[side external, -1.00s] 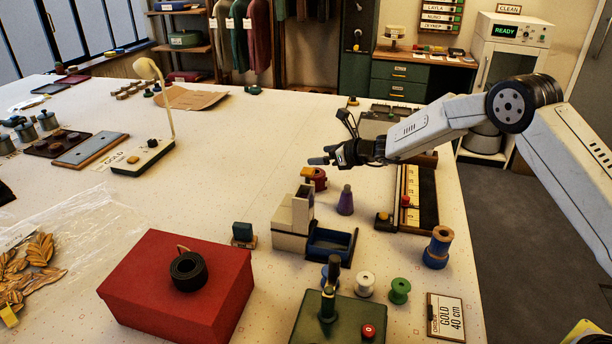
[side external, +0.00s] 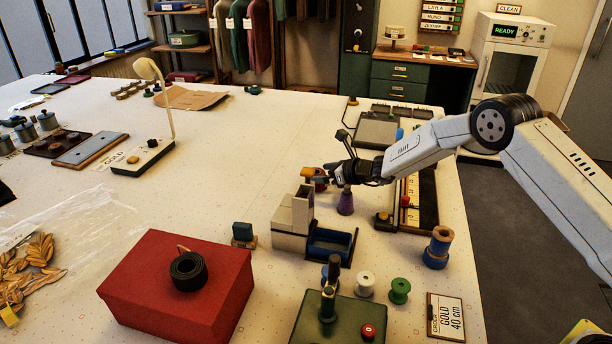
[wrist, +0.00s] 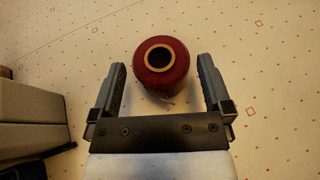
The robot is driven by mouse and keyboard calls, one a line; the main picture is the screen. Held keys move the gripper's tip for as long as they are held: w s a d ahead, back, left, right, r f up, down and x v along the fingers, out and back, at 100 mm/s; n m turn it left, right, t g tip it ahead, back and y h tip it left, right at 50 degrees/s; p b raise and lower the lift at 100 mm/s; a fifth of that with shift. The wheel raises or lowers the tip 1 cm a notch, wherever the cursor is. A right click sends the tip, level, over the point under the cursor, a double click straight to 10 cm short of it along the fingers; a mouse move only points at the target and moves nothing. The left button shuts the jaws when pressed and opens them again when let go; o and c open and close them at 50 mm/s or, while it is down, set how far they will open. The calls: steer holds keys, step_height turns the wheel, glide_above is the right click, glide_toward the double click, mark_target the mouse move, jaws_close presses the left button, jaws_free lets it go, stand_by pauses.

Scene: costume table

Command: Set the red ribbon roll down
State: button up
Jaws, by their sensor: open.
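The red ribbon roll (wrist: 160,80) stands upright on the tabletop in the wrist view, its pale round core facing up. My gripper (wrist: 162,68) is open, with one dark finger on either side of the roll and a visible gap to each. In the side external view, the red roll (side external: 320,186) is partly hidden behind my gripper (side external: 328,173), which is low beside the purple spool.
A purple cone spool (side external: 345,203) stands close to my gripper. A cream and blue dispenser (side external: 292,222) is just in front. A ruler tray (side external: 424,200) lies to the right. The table's left middle (side external: 235,150) is clear.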

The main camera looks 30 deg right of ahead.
steer(key=shift+f, duration=0.75)
steer(key=shift+x, duration=1.5)
steer(key=shift+r, duration=0.1)
steer(key=c, duration=1.2)
steer(key=shift+o, duration=0.2)
steer(key=shift+r, duration=1.7)
steer(key=s+r, duration=0.9)
steer(key=s, duration=0.5)
steer(key=shift+d+r, duration=0.3)
steer(key=shift+d, duration=0.1)
